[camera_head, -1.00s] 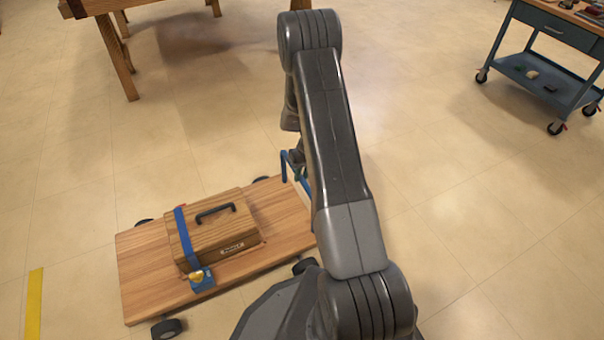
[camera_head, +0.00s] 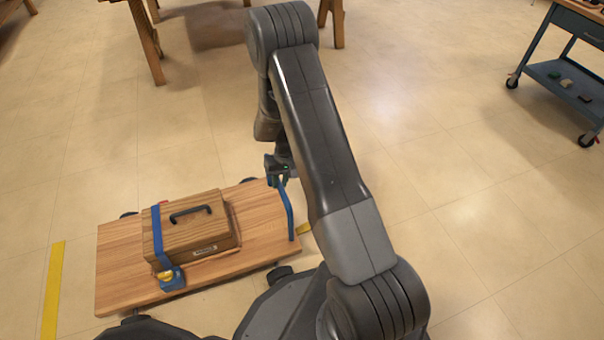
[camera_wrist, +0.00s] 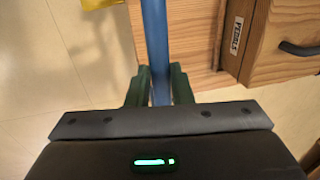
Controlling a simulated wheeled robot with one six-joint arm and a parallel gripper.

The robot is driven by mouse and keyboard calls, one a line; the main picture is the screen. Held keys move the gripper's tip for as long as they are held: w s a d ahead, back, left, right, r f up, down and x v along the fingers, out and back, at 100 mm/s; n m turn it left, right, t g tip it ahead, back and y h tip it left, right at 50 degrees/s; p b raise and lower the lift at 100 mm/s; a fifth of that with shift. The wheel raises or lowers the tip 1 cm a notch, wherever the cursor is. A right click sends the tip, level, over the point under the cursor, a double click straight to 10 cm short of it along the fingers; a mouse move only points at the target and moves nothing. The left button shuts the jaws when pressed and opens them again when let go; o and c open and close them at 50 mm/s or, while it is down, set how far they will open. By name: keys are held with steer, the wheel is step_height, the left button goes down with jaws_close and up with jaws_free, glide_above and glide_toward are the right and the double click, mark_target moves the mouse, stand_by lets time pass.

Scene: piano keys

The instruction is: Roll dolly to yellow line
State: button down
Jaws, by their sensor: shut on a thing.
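The dolly (camera_head: 115,262) is a flat wooden board on dark casters, at the lower left of the head view. A blue handle (camera_head: 287,207) rises at its right end. My gripper (camera_head: 279,175) is shut on this handle; in the wrist view the green fingers (camera_wrist: 160,88) stand on either side of the blue bar (camera_wrist: 155,40). A wooden box (camera_head: 195,228) with a black handle lies on the board under a blue strap (camera_head: 157,240). A yellow line (camera_head: 53,290) runs on the floor left of the dolly, apart from the board's left edge.
A yellow piece (camera_head: 304,228) shows on the floor just right of the dolly; it also appears in the wrist view (camera_wrist: 100,3). A blue cart (camera_head: 565,75) stands at the upper right. Wooden table legs (camera_head: 146,45) stand at the back. The floor between is clear.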

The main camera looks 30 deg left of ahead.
steer(key=s+a, duration=0.5)
steer(key=s, duration=0.1)
steer(key=s+a, duration=0.6)
steer(key=s, duration=0.1)
steer(key=s+a+p, duration=0.1)
steer(key=s+a, duration=0.4)
steer(key=s, duration=0.1)
steer(key=shift+s+a, duration=0.2)
steer(key=shift+a, duration=0.1)
steer(key=c, duration=1.3)
jaws_free()
steer(key=shift+s+a, duration=0.1)
steer(key=shift+s, duration=0.05)
step_height(320, 180, up, 14)
steer(key=w+d+p, duration=0.1)
steer(key=w+p, duration=0.1)
steer(key=p, duration=0.2)
steer(key=shift+d+f, duration=0.2)
steer(key=shift+d, duration=0.2)
